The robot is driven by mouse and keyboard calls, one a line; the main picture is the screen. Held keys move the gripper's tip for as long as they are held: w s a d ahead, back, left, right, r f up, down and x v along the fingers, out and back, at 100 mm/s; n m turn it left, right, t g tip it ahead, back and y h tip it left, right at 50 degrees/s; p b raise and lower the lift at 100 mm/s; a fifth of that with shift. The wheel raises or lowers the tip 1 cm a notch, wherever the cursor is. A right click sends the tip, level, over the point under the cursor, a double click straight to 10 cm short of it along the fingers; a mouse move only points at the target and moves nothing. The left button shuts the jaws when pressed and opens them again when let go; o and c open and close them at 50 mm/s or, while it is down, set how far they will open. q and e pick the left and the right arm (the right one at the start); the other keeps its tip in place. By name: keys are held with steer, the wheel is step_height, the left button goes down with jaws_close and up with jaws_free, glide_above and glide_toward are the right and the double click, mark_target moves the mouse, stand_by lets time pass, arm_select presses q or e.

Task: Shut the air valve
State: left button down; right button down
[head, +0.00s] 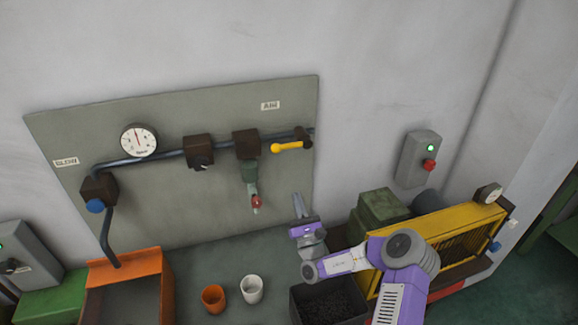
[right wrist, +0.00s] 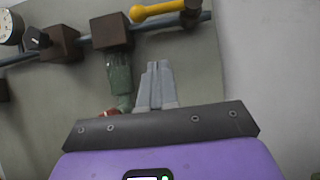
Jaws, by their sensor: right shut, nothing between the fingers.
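The air valve is a yellow lever (head: 287,147) on a dark valve body (head: 303,136) at the right end of the pipe, below the AIR label (head: 270,105). The lever points left from the body, roughly along the pipe. My right gripper (head: 298,203) is shut and empty, below the valve and apart from it, with its fingers pointing up. In the right wrist view the yellow lever (right wrist: 160,9) shows at the top edge, above the shut fingers (right wrist: 157,68). My left gripper is not in view.
A green filter bowl with a red knob (head: 257,201) hangs left of my right gripper. A gauge (head: 139,140) and a blue knob (head: 95,206) sit further left on the panel (head: 210,110). Two cups (head: 252,289), a dark bin (head: 330,303) and a yellow-framed machine (head: 480,217) stand below.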

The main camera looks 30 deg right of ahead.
mark_target(292, 146)
steer(key=r+p+x, duration=0.1)
steer(key=x, duration=0.5)
steer(key=s+r+p+x, duration=0.1)
steer(key=x, duration=0.5)
steer(key=shift+a+r+p, duration=0.2)
steer(key=shift+r+p, duration=0.1)
steer(key=shift+r, duration=0.1)
steer(key=shift+a+r, duration=0.1)
steer(key=shift+r, duration=0.1)
